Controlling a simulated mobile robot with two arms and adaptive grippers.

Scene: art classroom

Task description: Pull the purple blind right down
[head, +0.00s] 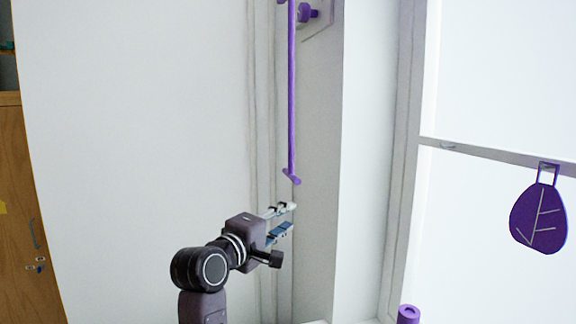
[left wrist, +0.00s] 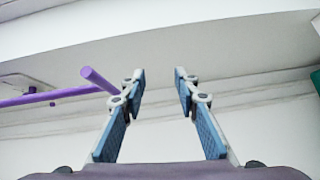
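A thin purple rod (head: 291,90) hangs down beside the window recess in the head view, with a short purple crosspiece (head: 291,177) at its lower end. The same rod (left wrist: 30,99) and crosspiece (left wrist: 98,79) show in the left wrist view, left of my fingers. A purple fitting (head: 306,13) is on the wall near the rod's top. No blind cloth can be made out. My left gripper (head: 289,217) is open and empty, just below the crosspiece and apart from it; its open fingers also show in the left wrist view (left wrist: 159,75). My right gripper is not in view.
A window (head: 500,80) fills the right side, with a purple leaf shape (head: 539,217) hanging from its crossbar (head: 485,150). A purple cylinder (head: 408,315) stands at the bottom edge. A wooden cabinet (head: 20,200) is at far left. The wall between is bare.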

